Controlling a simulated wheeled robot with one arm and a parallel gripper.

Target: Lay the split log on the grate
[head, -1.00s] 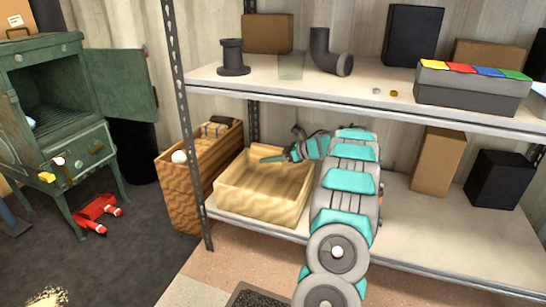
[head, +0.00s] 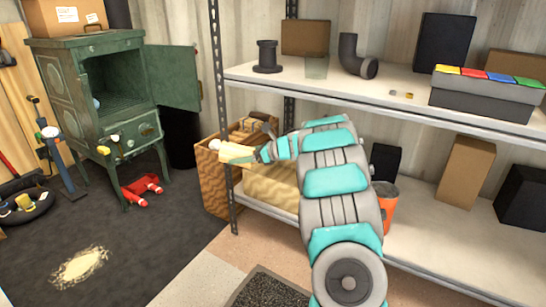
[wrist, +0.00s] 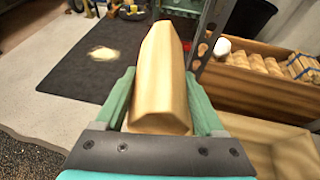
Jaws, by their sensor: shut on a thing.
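My gripper (head: 262,153) is shut on a pale split log (head: 236,153), held in the air in front of the shelf post. In the wrist view the split log (wrist: 160,85) lies lengthwise between the two green fingers (wrist: 160,105), pointing away from me. The green stove (head: 100,100) stands at the left with its door (head: 173,77) swung open to the right. Its dark firebox (head: 118,80) is open to view, and a small pale blue thing shows at its left edge. The grate inside is too dim to make out clearly.
A tan bin (head: 270,188) sits on the lower shelf behind my arm. Red items (head: 142,189) lie under the stove. Dark mat (head: 150,235) in front is mostly clear.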

